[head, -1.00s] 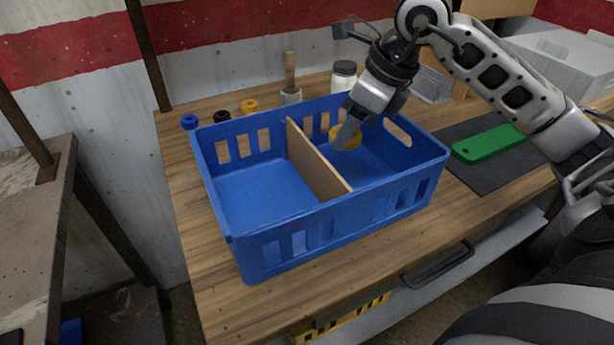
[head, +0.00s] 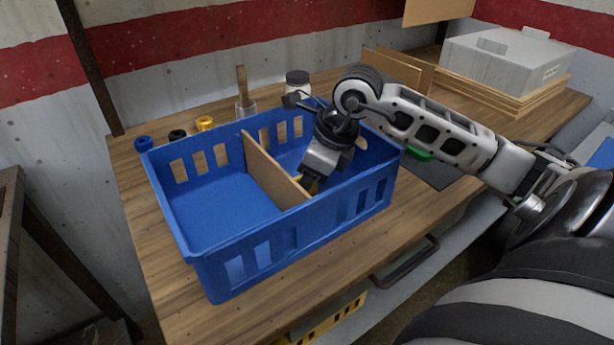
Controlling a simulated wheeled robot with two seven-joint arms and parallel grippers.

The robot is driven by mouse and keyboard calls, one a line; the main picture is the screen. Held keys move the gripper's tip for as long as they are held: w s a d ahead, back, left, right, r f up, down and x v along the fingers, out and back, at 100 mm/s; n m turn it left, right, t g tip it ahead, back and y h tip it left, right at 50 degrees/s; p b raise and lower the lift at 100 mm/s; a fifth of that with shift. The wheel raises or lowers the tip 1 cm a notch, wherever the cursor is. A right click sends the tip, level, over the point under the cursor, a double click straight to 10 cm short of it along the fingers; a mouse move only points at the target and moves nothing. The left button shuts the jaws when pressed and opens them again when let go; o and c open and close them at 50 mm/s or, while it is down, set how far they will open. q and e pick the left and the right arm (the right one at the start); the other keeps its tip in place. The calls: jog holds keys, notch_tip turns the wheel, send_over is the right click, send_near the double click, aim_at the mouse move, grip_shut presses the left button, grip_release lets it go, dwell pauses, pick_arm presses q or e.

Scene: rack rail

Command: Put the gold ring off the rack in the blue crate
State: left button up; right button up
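The blue crate (head: 226,253) stands on the wooden table, split by a thin wooden divider (head: 268,170) into two compartments. My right gripper (head: 310,183) points down into the right compartment, near the divider and the front wall. A bit of the gold ring (head: 313,187) shows at its fingertips. The front wall and the gripper hide most of the ring, so I cannot tell whether the fingers grip it or whether it touches the crate floor. The left compartment is empty. My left gripper is not in view.
Behind the crate are a blue ring (head: 144,144), a black ring (head: 177,135), a yellow ring (head: 205,123), a cup with a wooden handle (head: 242,90) and a dark-lidded jar (head: 298,84). A green object (head: 418,154) is partly hidden by my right arm. A grey box (head: 505,65) stands back right.

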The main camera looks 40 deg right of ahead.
jog(key=o, duration=1)
jog(key=shift+f, duration=0.1)
jog(key=shift+r, duration=0.3)
jog(key=shift+v, duration=5.85)
jog(key=shift+d, duration=0.1)
